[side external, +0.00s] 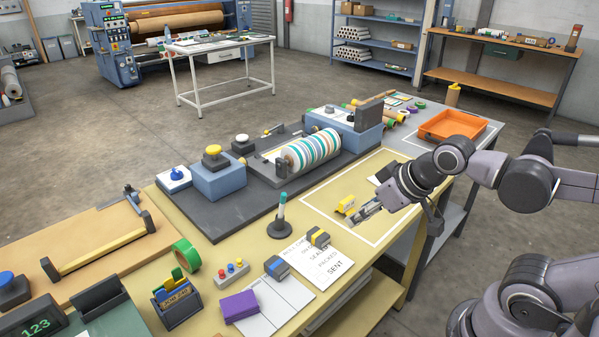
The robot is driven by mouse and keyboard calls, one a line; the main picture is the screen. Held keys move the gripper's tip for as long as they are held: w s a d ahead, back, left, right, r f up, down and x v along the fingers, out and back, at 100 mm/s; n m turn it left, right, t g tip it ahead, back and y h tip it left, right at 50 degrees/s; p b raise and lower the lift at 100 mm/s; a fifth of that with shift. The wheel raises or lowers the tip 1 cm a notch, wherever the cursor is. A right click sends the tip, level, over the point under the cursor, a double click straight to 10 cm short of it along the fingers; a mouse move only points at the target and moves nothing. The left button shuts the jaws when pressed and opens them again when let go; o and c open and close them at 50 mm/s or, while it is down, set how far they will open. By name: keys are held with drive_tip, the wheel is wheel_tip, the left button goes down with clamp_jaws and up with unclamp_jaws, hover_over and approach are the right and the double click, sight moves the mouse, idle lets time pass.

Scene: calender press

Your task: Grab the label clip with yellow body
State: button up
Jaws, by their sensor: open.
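A small yellow-bodied piece (346,206), which looks like the label clip, lies on the yellow bench top inside a white outlined square. My gripper (367,211) reaches in from the right, low over the same square. Its fingers are open and point left toward the yellow piece, just to the right of it. I see nothing held between them. Whether a fingertip touches the piece is too small to tell. Part of the square is hidden behind my gripper and wrist.
A grey block with a yellow band (318,238) sits on a printed card (336,268). A pen in a black stand (280,226) is left of the square. A striped roller (312,149) is behind, an orange tray (453,126) at back right. The square's front part is clear.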

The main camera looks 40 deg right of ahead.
drive_tip(key=m+g+h, duration=0.5)
drive_tip(key=m+g, duration=0.2)
drive_tip(key=m, duration=1.1)
approach(347, 199)
drive_tip(key=x, duration=1)
drive_tip(key=shift+f, duration=0.2)
clamp_jaws()
